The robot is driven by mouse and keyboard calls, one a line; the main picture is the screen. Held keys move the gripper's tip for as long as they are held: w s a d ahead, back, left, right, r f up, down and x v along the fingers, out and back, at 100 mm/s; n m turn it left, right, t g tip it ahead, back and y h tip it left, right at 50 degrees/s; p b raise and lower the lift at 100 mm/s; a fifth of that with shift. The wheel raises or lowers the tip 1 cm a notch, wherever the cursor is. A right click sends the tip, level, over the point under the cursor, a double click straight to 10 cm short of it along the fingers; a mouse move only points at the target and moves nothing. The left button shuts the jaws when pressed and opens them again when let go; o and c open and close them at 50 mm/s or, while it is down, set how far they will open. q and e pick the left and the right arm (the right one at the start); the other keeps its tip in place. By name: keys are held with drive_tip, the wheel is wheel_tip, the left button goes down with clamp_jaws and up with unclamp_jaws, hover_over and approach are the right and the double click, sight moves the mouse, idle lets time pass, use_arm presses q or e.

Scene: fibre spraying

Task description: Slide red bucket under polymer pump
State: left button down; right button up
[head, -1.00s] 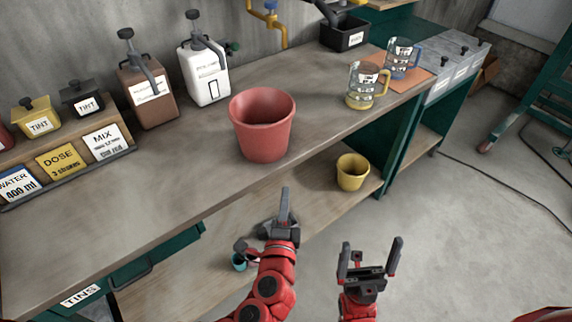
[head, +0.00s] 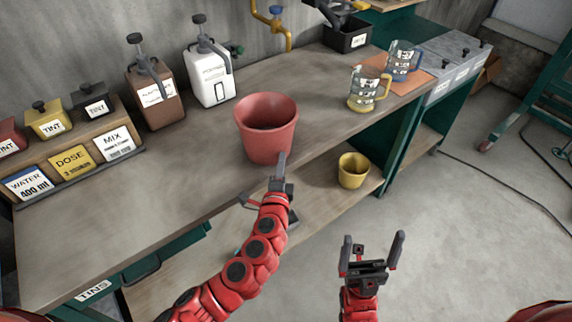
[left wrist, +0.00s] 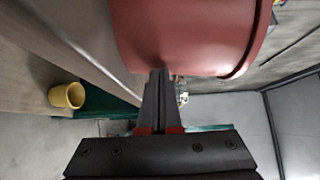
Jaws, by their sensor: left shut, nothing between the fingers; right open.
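The red bucket (head: 266,140) stands upright and open on the workbench, near its front edge. Two pump bottles stand behind it to the left, a white one (head: 214,82) and a brown one (head: 155,99); their labels are too blurred to read surely. My left gripper (head: 281,158) is shut and empty, its tips at the bucket's lower front right side. In the left wrist view the fingertips (left wrist: 160,74) meet the edge of the red bucket wall (left wrist: 185,35); whether they touch I cannot tell. My right gripper (head: 372,244) is open and empty, in front of the bench.
Glass mugs, one with a yellow handle (head: 366,92) and one blue (head: 402,62), stand to the right. A yellow cup (head: 353,170) is on the lower shelf. Tint boxes and label cards (head: 72,160) line the left. Bench around the bucket is clear.

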sight(256, 126)
use_arm(q)
drive_tip(key=w+a, duration=0.2)
drive_tip(key=w, duration=0.1)
drive_tip(key=w+a+b, duration=0.1)
drive_tip(key=w+a, duration=0.2)
drive_tip(key=w, duration=0.1)
drive_tip(key=w+a, duration=0.3)
drive_tip(key=shift+w+a+b, duration=0.25)
drive_tip(key=shift+w+b, duration=0.05)
drive_tip(key=shift+w, duration=0.05)
